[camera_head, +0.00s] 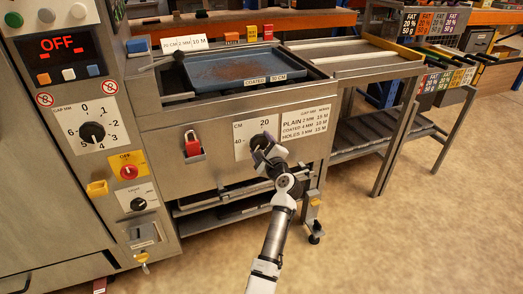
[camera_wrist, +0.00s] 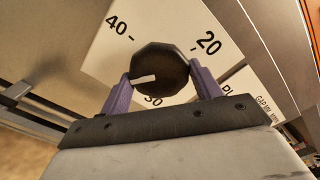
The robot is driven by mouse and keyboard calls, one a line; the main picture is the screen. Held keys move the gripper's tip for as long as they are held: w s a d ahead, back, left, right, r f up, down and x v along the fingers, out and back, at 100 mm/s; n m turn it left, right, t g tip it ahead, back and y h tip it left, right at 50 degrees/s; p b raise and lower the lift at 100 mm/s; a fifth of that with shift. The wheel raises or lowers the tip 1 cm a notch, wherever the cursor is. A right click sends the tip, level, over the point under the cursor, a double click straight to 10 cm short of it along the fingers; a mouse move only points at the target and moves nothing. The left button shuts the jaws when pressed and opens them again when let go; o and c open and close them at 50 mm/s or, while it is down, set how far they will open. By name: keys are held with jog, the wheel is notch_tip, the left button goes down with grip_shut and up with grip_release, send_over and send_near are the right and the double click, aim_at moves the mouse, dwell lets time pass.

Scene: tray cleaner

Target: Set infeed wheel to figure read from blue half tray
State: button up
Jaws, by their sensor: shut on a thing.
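The infeed wheel is a black faceted knob (camera_wrist: 160,68) on a white CM scale plate (camera_head: 241,147) with figures 20, 30 and 40. Its white pointer line lies between 40 and 30 in the wrist view. My gripper (camera_head: 265,146) is shut on the knob, and its purple fingers (camera_wrist: 164,88) stand on either side of it. In the head view my gripper hides most of the knob and the 30. The blue tray (camera_head: 205,72) lies on the infeed above, with brown residue inside. Its front label (camera_head: 265,79) appears to read COATED 30 CM.
A white chart (camera_head: 306,121) lists PLAIN, COATED and HOLES. The left panel shows OFF (camera_head: 63,43), with a gap dial (camera_head: 93,132) below. The floor at the right is clear.

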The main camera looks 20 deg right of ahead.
jog(key=n+b, duration=0.2)
jog(key=n, duration=0.1)
jog(key=shift+f+n, duration=0.15)
jog(key=shift+n, duration=0.25)
jog(key=n+b, duration=0.2)
jog(key=n, duration=0.1)
jog(key=shift+n+b, duration=0.3)
jog(key=n+b, duration=0.1)
jog(key=n, duration=0.1)
jog(key=n+b, duration=0.2)
jog(key=n, duration=0.1)
jog(key=shift+r+n, duration=0.25)
jog(key=shift+n, duration=0.05)
jog(key=shift+b, duration=0.3)
jog(key=o, duration=0.9)
jog(key=shift+r, duration=0.1)
jog(key=shift+s, duration=0.2)
